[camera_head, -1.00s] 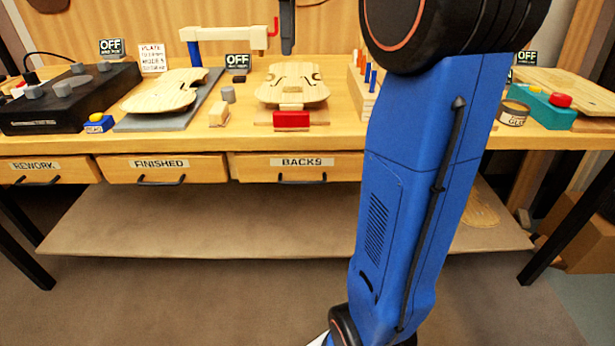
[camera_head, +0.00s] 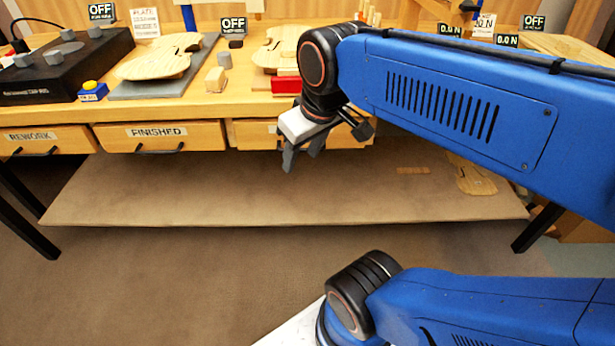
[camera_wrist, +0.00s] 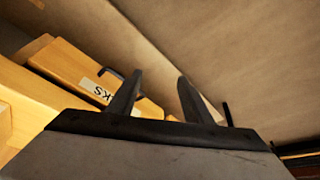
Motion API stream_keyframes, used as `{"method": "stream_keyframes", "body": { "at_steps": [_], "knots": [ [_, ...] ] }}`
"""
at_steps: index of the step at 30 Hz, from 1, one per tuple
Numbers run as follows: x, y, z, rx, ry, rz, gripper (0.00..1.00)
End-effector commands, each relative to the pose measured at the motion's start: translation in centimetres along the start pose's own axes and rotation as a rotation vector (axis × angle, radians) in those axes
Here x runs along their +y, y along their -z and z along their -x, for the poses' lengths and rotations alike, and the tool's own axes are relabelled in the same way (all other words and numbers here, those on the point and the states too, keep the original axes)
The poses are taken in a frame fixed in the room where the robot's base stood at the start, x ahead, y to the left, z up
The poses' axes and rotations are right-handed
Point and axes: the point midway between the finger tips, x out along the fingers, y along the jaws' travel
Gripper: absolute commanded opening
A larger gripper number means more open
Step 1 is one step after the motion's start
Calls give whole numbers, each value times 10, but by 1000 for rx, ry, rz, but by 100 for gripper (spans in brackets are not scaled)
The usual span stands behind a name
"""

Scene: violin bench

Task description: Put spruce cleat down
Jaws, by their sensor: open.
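My gripper (camera_head: 302,160) hangs in front of the bench, before the drawer marked BACKS, with its fingers pointing down. In the wrist view my gripper (camera_wrist: 160,80) has two fingers well apart with nothing between them. I cannot tell for sure which piece is the spruce cleat. A small thin brown wood strip (camera_head: 413,170) lies flat on the lower shelf, to the right of and beyond my gripper. A small pale piece (camera_head: 288,72) also shows on the bench just above a red block (camera_head: 286,85), by the violin plate (camera_head: 275,52).
The lower shelf (camera_head: 200,195) is mostly bare, with a wooden plate (camera_head: 474,180) at its right. The FINISHED drawer (camera_head: 162,136) is at left. On the bench are a grey board (camera_head: 150,88) with another violin plate (camera_head: 158,63), a wood block (camera_head: 215,80) and a black control box (camera_head: 60,70).

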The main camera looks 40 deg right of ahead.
Motion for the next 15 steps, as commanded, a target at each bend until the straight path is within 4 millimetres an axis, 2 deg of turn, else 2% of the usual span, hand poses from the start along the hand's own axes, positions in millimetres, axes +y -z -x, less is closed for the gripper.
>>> {"method": "stream_keyframes", "body": {
  "at_steps": [1,3,6,15],
  "knots": [
    [-4,-14,-9,13,2,-23,46],
    [-8,-27,-18,26,5,-57,46],
    [-11,-38,-26,37,8,-87,46],
    [-12,-42,-30,42,9,-101,46]
  ]
}}
